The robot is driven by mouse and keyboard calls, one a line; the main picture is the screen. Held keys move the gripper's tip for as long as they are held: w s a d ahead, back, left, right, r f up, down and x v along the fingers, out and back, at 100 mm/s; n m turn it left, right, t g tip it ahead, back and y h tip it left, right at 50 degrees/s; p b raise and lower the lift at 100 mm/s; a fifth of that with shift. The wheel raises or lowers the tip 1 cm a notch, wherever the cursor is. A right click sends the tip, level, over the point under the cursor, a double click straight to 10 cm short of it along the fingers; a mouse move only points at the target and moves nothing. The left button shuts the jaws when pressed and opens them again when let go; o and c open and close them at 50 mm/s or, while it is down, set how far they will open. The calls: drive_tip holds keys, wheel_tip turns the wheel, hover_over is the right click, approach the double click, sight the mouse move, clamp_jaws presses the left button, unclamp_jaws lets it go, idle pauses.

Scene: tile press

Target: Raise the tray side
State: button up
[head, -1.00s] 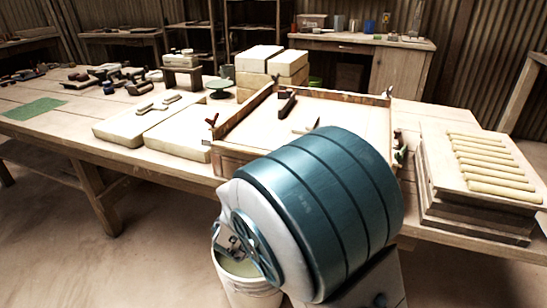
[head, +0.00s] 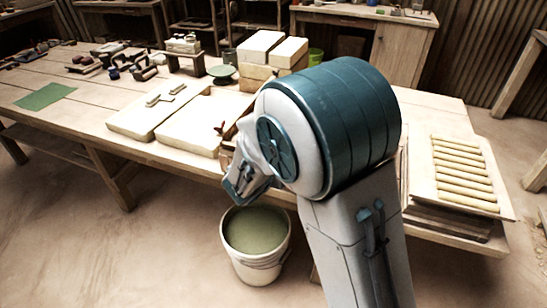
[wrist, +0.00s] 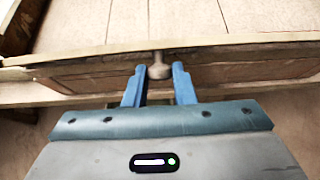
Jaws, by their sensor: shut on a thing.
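The tray side (wrist: 235,70) is a wooden board with a small round knob (wrist: 159,71) on its outer face, seen in the wrist view. My gripper (wrist: 158,84) has its two blue fingers on either side of the knob, shut on it. The pale tray floor (wrist: 200,22) lies beyond the board. In the head view my gripper (head: 243,188) is at the table's front edge, and my arm hides most of the tray. A dark red wing-shaped latch (head: 220,128) shows at the tray's left corner. Whether the board is upright or tilted is unclear.
A bucket of greenish liquid (head: 256,232) stands on the floor below my gripper. Pale slabs (head: 192,122) lie on the table to the left. A stack of boards with yellowish rolls (head: 463,175) is at the right. Stacked blocks (head: 262,48) stand behind.

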drive_tip(key=shift+w+d+r+g+y+p, duration=0.25)
drive_tip(key=shift+r+g+p, duration=0.4)
drive_tip(key=shift+p, duration=1.6)
drive_tip(key=shift+a+r+g+y+p, duration=0.1)
drive_tip(key=shift+r+g+y+p, duration=0.25)
drive_tip(key=shift+g+p, duration=1.25)
drive_tip(key=p, duration=0.4)
drive_tip(key=r+p, duration=0.1)
drive_tip(key=p, duration=0.4)
drive_tip(key=shift+w+d+g+y+p, duration=0.15)
drive_tip(key=shift+w+g+y+p, duration=0.15)
drive_tip(key=shift+g, duration=0.05)
drive_tip(key=p, duration=0.2)
drive_tip(key=shift+w+g+p, duration=0.1)
drive_tip(key=shift+g+p, duration=0.2)
drive_tip(key=shift+p, duration=0.1)
drive_tip(key=shift+g+p, duration=0.3)
drive_tip(key=shift+p, duration=0.75)
drive_tip(key=shift+w+f+y+p, duration=0.2)
drive_tip(key=shift+y+p, duration=0.1)
drive_tip(key=shift+p, duration=1.15)
drive_tip(key=o, duration=0.9)
drive_tip(key=shift+r, duration=0.15)
drive_tip(key=v, duration=1.3)
drive_tip(key=shift+w+d+r, duration=0.1)
drive_tip(key=shift+w+r, duration=0.1)
drive_tip(key=shift+r, duration=0.2)
